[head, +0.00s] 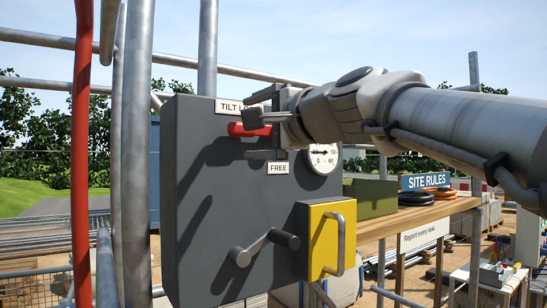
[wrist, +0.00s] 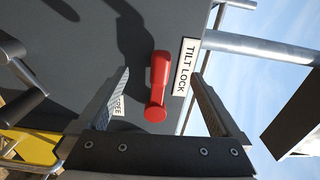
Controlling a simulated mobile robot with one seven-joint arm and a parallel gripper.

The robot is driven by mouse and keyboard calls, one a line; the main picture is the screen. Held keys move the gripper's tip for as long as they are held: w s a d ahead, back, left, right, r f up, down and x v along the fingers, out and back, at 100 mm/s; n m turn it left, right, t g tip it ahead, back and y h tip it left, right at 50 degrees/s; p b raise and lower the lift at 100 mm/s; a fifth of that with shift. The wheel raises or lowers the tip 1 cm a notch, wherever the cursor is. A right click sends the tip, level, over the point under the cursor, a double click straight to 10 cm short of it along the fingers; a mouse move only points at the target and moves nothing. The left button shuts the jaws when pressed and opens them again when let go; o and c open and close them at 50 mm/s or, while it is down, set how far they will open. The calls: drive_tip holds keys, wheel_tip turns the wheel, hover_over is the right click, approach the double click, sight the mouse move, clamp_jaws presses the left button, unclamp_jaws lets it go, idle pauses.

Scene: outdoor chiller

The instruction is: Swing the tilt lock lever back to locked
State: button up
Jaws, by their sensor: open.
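The red tilt lock lever (head: 240,130) is on the upper part of a dark grey panel box (head: 215,210). It lies about level in the head view, below the "TILT LOCK" label (head: 229,107) and above the "FREE" label (head: 278,168). My gripper (head: 258,118) is at the lever and partly covers it and the label. In the wrist view, the lever (wrist: 157,85) shows between the two open fingers of my gripper (wrist: 160,76), with a gap on each side. The left finger partly hides the "FREE" label (wrist: 118,106). Whether the fingertips reach past the lever is unclear.
A round gauge (head: 324,157) is right of the lever, partly behind my arm. Lower on the box are a grey crank handle (head: 262,246) and a yellow door (head: 322,265) with a metal pull handle. Scaffold poles and a red pipe (head: 82,160) stand at left.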

drive_tip(key=shift+b+v, duration=0.4)
drive_tip(key=shift+v, duration=1.45)
drive_tip(key=shift+s, duration=0.1)
